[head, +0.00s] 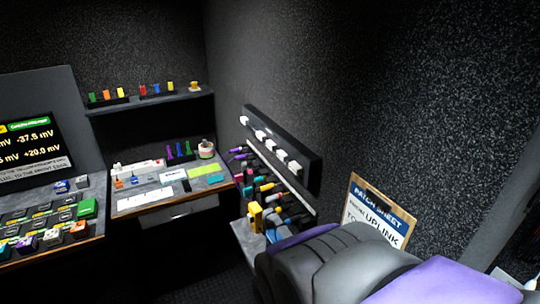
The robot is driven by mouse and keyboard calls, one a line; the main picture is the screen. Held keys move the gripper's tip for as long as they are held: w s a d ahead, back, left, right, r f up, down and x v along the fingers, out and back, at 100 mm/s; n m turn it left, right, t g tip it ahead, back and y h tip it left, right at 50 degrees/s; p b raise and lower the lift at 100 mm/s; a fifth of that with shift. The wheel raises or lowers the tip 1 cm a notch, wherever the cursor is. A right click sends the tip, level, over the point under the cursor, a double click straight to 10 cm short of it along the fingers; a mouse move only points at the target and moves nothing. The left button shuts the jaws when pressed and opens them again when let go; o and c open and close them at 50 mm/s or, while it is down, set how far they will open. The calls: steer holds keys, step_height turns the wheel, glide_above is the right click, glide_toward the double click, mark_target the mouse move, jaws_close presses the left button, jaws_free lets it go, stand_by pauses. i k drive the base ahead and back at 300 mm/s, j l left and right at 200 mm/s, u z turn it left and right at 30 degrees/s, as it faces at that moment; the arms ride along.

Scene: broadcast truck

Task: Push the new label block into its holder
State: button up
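A dark panel (308,160) on the right wall carries a slanting row of white blocks (280,155) that look like label blocks in holders. I cannot tell which, if any, is the new label block, nor see an empty holder clearly. My arm's grey and purple end, with my gripper (300,240), fills the bottom right, below and in front of the panel and apart from it. The fingertips are not clearly visible, so I cannot see whether it is open or holds anything.
Below the panel, a patch row (280,180) has several colored plugs sticking out. A yellow object (256,215) stands on a grey ledge (247,240). A clipboard patch sheet (376,214) leans at the right. A desk (172,204) and console (50,225) stand left.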

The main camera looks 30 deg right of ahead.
mark_target(281, 154)
steer(key=j+z, duration=0.15)
steer(key=z, duration=2.1)
steer(key=i+z, duration=0.1)
steer(key=z, duration=2.3)
steer(key=u, duration=0.45)
steer(key=k+u, duration=0.1)
steer(key=u, duration=0.4)
steer(key=j+u, duration=0.1)
steer(key=u, duration=0.8)
steer(key=j+u, duration=0.1)
steer(key=u, duration=0.35)
steer(key=j+u, duration=0.1)
steer(key=u, duration=0.85)
steer(key=j+u, duration=0.15)
steer(key=u, duration=0.3)
